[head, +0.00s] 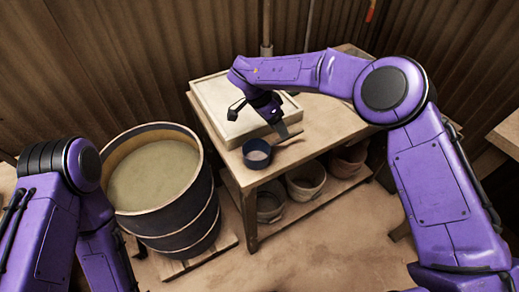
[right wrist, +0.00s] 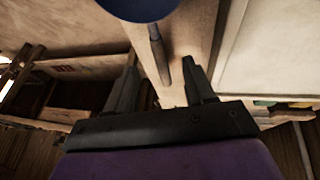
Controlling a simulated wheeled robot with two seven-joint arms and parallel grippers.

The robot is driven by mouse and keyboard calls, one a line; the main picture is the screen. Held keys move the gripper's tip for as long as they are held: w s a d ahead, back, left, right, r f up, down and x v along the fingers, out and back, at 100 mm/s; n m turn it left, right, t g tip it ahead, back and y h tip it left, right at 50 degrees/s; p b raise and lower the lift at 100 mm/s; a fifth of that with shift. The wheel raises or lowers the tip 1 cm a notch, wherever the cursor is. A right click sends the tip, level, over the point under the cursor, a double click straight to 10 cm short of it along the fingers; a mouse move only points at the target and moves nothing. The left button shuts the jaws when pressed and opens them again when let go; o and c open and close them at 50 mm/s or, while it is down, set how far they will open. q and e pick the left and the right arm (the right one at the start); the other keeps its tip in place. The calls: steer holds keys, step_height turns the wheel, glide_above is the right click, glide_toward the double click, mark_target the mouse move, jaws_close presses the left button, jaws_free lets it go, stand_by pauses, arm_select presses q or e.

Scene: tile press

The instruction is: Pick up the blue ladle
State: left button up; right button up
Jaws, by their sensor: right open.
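The blue ladle (head: 257,154) lies on the wooden table, its round bowl near the front edge and its handle pointing right. In the right wrist view the ladle's bowl (right wrist: 138,8) is cut off at the top, and its thin handle (right wrist: 157,50) extends down toward the space between the fingers. My right gripper (head: 279,122) is just above and behind the handle. In the right wrist view the right gripper (right wrist: 160,70) is open and empty, one finger on each side of the handle's line. My left arm shows at the left, but its gripper is out of view.
A pale square tray (head: 212,99) sits on the table (head: 322,117) behind the ladle. A large wooden tub (head: 170,222) of cloudy liquid stands left of the table. Several pots (head: 306,182) fill the shelf below. The table's right part is mostly clear.

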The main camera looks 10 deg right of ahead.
steer(key=shift+f, duration=0.95)
steer(key=p+x, duration=0.1)
steer(key=x, duration=0.3)
steer(key=shift+s+d+f, duration=0.15)
steer(key=shift+d+f, duration=0.15)
jaws_close()
